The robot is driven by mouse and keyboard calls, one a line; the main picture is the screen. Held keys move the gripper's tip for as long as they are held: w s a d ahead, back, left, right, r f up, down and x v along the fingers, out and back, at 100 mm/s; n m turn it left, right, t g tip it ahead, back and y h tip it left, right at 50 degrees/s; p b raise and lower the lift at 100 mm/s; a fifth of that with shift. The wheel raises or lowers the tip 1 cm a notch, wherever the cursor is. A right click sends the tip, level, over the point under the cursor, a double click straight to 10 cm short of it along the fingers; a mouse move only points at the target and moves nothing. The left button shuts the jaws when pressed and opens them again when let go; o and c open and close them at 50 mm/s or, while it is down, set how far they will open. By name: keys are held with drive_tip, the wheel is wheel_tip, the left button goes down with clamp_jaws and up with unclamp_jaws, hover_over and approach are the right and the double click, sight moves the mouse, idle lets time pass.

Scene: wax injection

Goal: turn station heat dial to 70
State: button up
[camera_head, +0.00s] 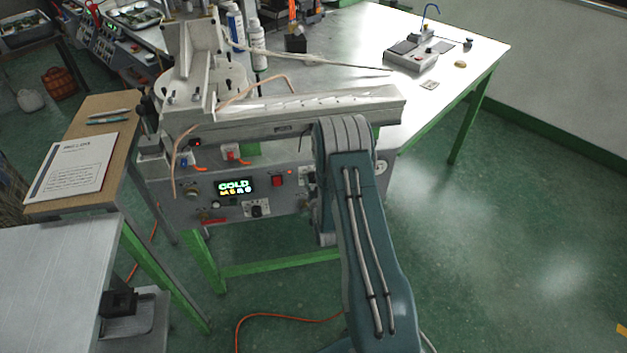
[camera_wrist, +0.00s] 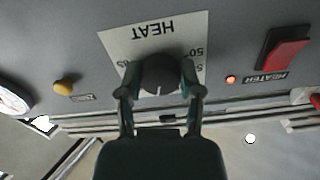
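The heat dial (camera_wrist: 160,73) is a round dark knob on the grey panel, in front of a white plate marked HEAT (camera_wrist: 153,33), upside down in the wrist view. A pale pointer line on the knob points down in that view. "50" shows on the right of the plate; other numbers are partly hidden. My gripper (camera_wrist: 160,91) is open, with one finger on each side of the knob and small gaps seeming to remain. In the head view the station (camera_head: 217,199) has a lit GOLD display (camera_head: 236,186); my arm hides the dial and gripper there.
A red HEATER switch (camera_wrist: 285,49) and orange lamp (camera_wrist: 231,79) are right of the dial in the wrist view. A yellow knob (camera_wrist: 64,87) and white gauge (camera_wrist: 12,98) are left. A long metal trough (camera_head: 300,108) overhangs the panel in the head view.

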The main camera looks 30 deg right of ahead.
clamp_jaws()
drive_tip(key=shift+n, duration=0.4)
drive_tip(key=shift+w, duration=0.1)
drive_tip(key=o, duration=1.1)
unclamp_jaws()
drive_tip(key=shift+c, duration=0.2)
drive_tip(key=v, duration=1.2)
